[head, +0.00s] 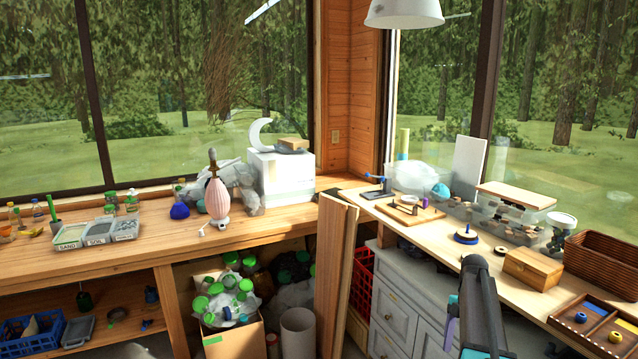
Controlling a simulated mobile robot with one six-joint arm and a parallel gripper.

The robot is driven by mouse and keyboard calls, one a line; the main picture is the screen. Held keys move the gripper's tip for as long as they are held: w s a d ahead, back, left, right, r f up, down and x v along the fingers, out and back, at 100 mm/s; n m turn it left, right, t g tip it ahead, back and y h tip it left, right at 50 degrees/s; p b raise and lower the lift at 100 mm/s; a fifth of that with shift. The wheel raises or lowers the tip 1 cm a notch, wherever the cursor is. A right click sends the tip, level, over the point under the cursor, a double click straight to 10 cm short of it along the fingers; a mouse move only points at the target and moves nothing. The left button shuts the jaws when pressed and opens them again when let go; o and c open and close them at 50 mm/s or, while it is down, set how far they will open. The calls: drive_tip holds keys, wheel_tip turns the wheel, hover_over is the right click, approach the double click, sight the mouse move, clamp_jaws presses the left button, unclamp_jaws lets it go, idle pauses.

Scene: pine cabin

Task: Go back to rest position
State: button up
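My dark arm (480,305) rises from the bottom edge at the lower right, in front of the grey drawer cabinet and the right-hand worktop. Small teal and purple parts show along its left side. No gripper fingers can be made out in the head view, so I cannot see whether my gripper holds anything. The task names no other object.
The right worktop (450,232) holds a blue-based spindle (466,235), a wooden box (533,268), a clear bin (510,212), a brown basket (605,262) and a divided tray (560,318). A wooden board (335,270) stands upright between the benches. The left bench (270,232) has clear front space.

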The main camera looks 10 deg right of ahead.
drive_tip(key=s+a+f+g+b, duration=0.1)
drive_tip(key=s+a+f, duration=0.2)
drive_tip(key=a+f, duration=0.45)
drive_tip(key=s+a+f+m+g+b, duration=0.1)
drive_tip(key=s+a+f, duration=0.2)
drive_tip(key=a+f, duration=0.5)
drive_tip(key=s+a+f+g, duration=0.1)
drive_tip(key=s+a+f, duration=0.4)
drive_tip(key=f, duration=0.5)
drive_tip(key=s+a+f+m+h+b, duration=0.1)
drive_tip(key=s+a+f+m, duration=0.4)
drive_tip(key=s+f+m, duration=0.2)
drive_tip(key=s+a+f+m+t+h+b, duration=0.1)
drive_tip(key=s+a+f+m, duration=0.5)
drive_tip(key=s+f+m, duration=0.2)
drive_tip(key=s+m, duration=0.2)
drive_tip(key=shift+s+a, duration=0.2)
drive_tip(key=shift+s, duration=0.1)
